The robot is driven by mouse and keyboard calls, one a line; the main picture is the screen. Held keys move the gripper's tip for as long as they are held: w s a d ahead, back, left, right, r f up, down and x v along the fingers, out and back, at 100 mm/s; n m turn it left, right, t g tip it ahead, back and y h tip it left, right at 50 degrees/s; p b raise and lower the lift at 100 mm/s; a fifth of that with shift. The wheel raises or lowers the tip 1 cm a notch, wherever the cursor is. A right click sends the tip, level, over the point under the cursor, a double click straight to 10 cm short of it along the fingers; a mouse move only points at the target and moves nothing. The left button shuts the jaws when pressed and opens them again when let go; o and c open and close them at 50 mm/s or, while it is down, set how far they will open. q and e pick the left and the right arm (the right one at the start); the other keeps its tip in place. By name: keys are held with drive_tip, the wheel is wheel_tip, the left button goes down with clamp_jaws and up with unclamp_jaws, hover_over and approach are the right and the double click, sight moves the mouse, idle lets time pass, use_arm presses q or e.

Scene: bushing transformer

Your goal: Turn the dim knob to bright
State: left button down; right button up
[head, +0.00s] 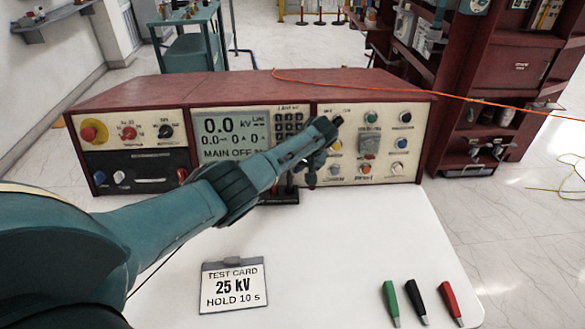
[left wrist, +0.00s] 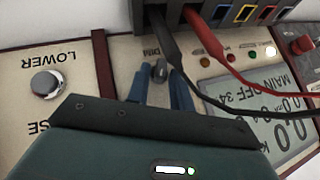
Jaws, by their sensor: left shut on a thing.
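The dim knob (left wrist: 160,70) is a small grey knob on the cream panel, beside the letters "DIM", which appear upside down in the left wrist view. My left gripper (left wrist: 161,85) has its two blue fingers on either side of this knob and is shut on it. In the head view my left gripper (head: 311,172) reaches the lower middle of the console (head: 240,90). The arm and gripper hide the knob there. The knob's pointer and its bright mark cannot be made out. My right gripper is not in view.
In the left wrist view a dark box (left wrist: 205,15) with black and red leads is close to the fingers. A lower button (left wrist: 46,84) and a display (left wrist: 265,110) flank them. On the white table lie a test card (head: 233,285) and green, black and red probes (head: 418,302).

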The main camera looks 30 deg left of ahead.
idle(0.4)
use_arm(q)
drive_tip(key=c, duration=1.5)
unclamp_jaws()
drive_tip(key=shift+o, duration=0.2)
drive_tip(key=p+v, duration=0.2)
drive_tip(key=v, duration=1.1)
